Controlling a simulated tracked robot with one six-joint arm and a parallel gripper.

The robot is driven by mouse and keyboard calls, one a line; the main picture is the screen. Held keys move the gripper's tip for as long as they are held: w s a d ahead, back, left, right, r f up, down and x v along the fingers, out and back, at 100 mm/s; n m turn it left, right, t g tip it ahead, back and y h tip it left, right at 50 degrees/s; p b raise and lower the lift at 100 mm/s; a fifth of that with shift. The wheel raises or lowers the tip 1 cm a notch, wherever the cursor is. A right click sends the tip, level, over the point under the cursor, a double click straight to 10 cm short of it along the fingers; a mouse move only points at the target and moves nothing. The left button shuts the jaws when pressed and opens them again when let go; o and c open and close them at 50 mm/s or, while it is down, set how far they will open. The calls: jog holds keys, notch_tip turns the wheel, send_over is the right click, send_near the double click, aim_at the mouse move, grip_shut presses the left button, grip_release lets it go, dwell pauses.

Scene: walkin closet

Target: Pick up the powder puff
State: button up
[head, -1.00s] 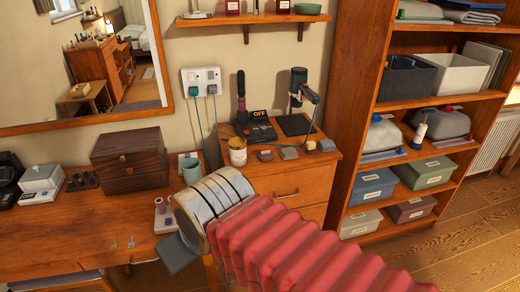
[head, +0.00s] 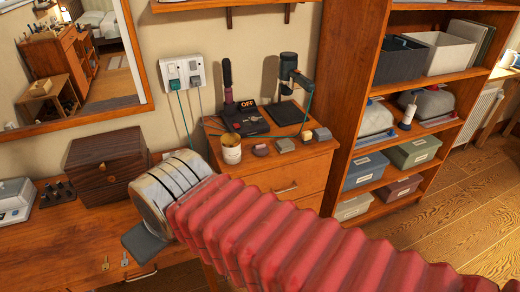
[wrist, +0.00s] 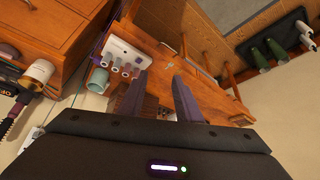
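I cannot surely pick out the powder puff.
A candle jar (head: 231,149), a hairbrush (head: 227,80) and a black stand (head: 289,80) are on the dresser (head: 285,185). A dark wooden box (head: 106,165) stands on the desk. Keys (head: 125,259) lie near the desk's front edge. A shelf unit (head: 340,110) stands right.

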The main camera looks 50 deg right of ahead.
jog(key=shift+o, duration=0.5)
jog(key=shift+o, duration=0.7)
jog(key=shift+w+d, duration=0.15)
jog(key=o, duration=0.7)
jog(key=w+d+m+t+h, duration=0.1)
jog(key=w+d+m+h, duration=0.1)
jog(key=w+d, duration=0.4)
jog(key=d+h, duration=0.1)
jog(key=d, duration=0.3)
jog(key=shift+f, duration=0.35)
jog(key=w+d+f+m+t+h, duration=0.1)
jog(key=w+d+m+t+h, duration=0.2)
jog(key=d, duration=1.2)
jog(key=s+d+f+t, duration=0.1)
jog(key=s+d+f, duration=0.2)
jog(key=d, duration=0.5)
jog(key=s+d+f+m+t, duration=0.1)
jog(key=s+d+f, duration=0.3)
jog(key=d, duration=0.5)
jog(key=shift+d+f+h, duration=0.15)
jog(key=shift+f+h, duration=0.25)
jog(key=shift+f, duration=0.2)
jog(key=shift+w, duration=0.15)
send_near(260, 149)
jog(key=shift+d+r+x, duration=0.1)
jog(key=shift+d+x, duration=0.05)
jog(key=shift+x, duration=0.6)
jog(key=shift+d+r+x, duration=0.1)
jog(key=shift+x, duration=0.7)
